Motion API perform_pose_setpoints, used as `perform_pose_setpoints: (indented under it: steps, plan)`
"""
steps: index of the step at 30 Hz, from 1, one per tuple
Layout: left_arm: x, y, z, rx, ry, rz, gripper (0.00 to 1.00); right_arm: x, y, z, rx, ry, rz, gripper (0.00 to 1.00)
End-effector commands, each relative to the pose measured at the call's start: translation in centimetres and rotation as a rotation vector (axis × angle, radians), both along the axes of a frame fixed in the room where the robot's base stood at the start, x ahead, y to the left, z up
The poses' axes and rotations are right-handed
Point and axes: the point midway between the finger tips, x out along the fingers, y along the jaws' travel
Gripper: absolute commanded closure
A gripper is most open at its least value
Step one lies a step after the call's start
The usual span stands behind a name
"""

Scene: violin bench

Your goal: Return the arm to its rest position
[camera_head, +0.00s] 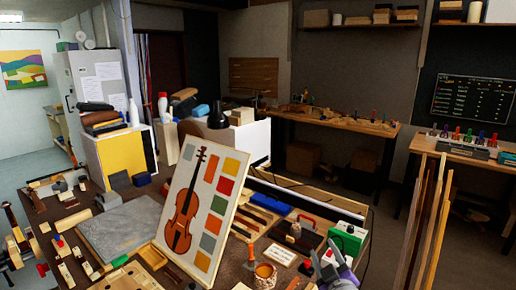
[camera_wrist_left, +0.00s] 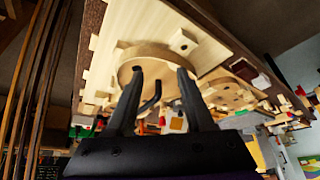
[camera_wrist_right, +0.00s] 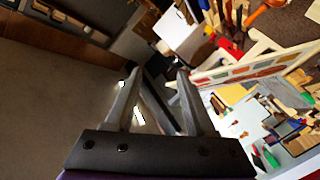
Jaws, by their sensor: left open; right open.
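My right gripper (camera_head: 324,254) shows at the bottom of the head view, right of centre, above the front right part of the bench. In the right wrist view its two grey fingers (camera_wrist_right: 160,78) stand apart with nothing held between them. My left gripper (camera_wrist_left: 161,76) shows in the left wrist view with two dark fingers apart and no object gripped. A round pale wooden piece (camera_wrist_left: 140,60) appears behind its fingertips. I cannot make out the left gripper clearly in the head view.
A board with a violin picture and colour swatches (camera_head: 202,207) stands tilted on the bench. A jar (camera_head: 265,275) and a green box (camera_head: 348,238) are close to the right gripper. Tall wooden strips (camera_head: 428,220) stand at the right. Floor (camera_head: 470,250) shows beyond them.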

Motion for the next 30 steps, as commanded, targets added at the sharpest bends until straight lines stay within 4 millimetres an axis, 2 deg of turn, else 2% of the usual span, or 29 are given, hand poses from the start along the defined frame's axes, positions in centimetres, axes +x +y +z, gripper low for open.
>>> perform_pose_setpoints:
  steps: [1,3,6,9,12,15,18,20,30]
  plan:
    - [0.1,0.0,0.2,0.000,-0.001,0.000,0.47,-2.7,-1.5,-1.4,0.065,0.097,-0.078,0.45]
    - [0.1,0.0,0.4,0.000,-0.002,0.000,0.47,-6.5,-3.0,-4.3,0.163,0.247,-0.180,0.45]
    - [0.2,0.0,0.7,0.000,-0.004,0.000,0.47,-12.7,-3.8,-8.8,0.292,0.467,-0.292,0.45]
    - [0.3,0.0,0.9,0.000,-0.005,0.000,0.47,-18.4,-3.3,-12.7,0.396,0.662,-0.361,0.45]
    - [0.3,0.0,1.0,0.000,-0.006,0.000,0.47,-23.1,-2.3,-15.4,0.471,0.816,-0.398,0.45]
    - [0.3,0.0,1.1,0.000,-0.006,0.000,0.47,-26.2,-1.4,-17.1,0.518,0.921,-0.415,0.45]
    - [0.3,0.0,1.1,0.000,-0.006,0.000,0.47,-27.8,-0.9,-17.9,0.541,0.976,-0.422,0.45]
    - [0.3,0.0,1.1,0.000,-0.006,0.000,0.47,-28.2,-0.8,-18.1,0.547,0.990,-0.423,0.45]
    - [0.3,0.0,1.1,0.000,-0.006,0.000,0.47,-28.2,-0.8,-18.1,0.547,0.991,-0.424,0.45]
